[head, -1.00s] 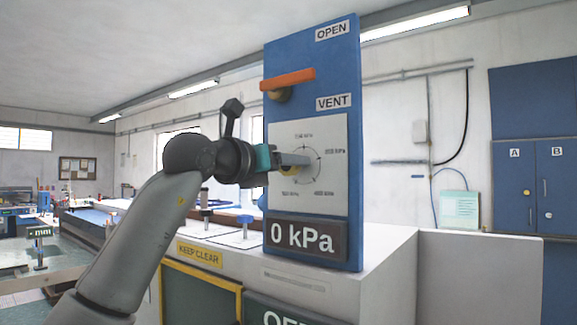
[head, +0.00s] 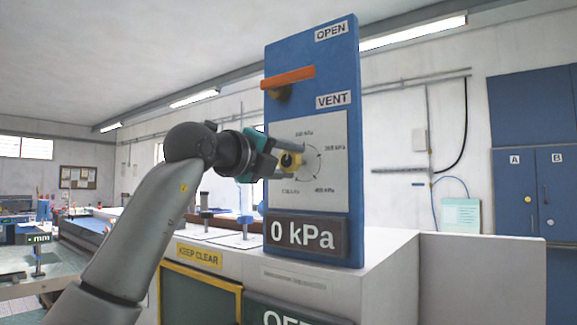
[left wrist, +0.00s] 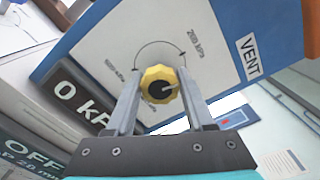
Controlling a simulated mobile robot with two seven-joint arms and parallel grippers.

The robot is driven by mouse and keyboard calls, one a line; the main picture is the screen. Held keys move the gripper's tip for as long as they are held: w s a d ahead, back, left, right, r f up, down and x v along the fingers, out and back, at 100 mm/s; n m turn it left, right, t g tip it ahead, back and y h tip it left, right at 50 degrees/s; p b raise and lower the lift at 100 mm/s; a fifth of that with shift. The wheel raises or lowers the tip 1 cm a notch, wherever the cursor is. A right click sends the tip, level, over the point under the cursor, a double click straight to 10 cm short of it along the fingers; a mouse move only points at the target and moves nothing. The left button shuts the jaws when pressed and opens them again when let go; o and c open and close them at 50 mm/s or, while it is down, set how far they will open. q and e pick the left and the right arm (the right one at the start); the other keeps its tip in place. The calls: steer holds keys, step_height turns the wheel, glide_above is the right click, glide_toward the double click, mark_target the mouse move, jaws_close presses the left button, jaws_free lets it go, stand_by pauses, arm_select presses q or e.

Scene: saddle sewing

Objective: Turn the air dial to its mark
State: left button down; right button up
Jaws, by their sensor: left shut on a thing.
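The air dial is a yellow ribbed knob (head: 291,161) with a dark centre and a pale pointer line, on a white scale plate (head: 328,178) on an upright blue panel. My left gripper (head: 288,165) is at the plate, shut on the knob with a finger on either side. The left wrist view shows the knob (left wrist: 160,88) between the two grey fingers. The scale's small kPa labels are hard to read, and the mark cannot be told apart. A display (head: 305,236) below reads 0 kPa. My right gripper is not in view.
An orange lever (head: 288,77) sits above the dial, level, between the OPEN and VENT labels. The panel stands on a pale cabinet (head: 385,262) with a KEEP CLEAR label (head: 199,256). Blue lockers (head: 536,190) stand at the right.

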arm_select(q)
steer(key=shift+n+b, duration=0.3)
steer(key=shift+n, duration=1)
steer(key=shift+c, duration=1.3)
jaws_free()
steer(key=shift+a, duration=0.1)
steer(key=b+v, duration=0.4)
steer(key=v, duration=1.1)
steer(key=shift+b, duration=0.35)
steer(key=shift+s, duration=0.1)
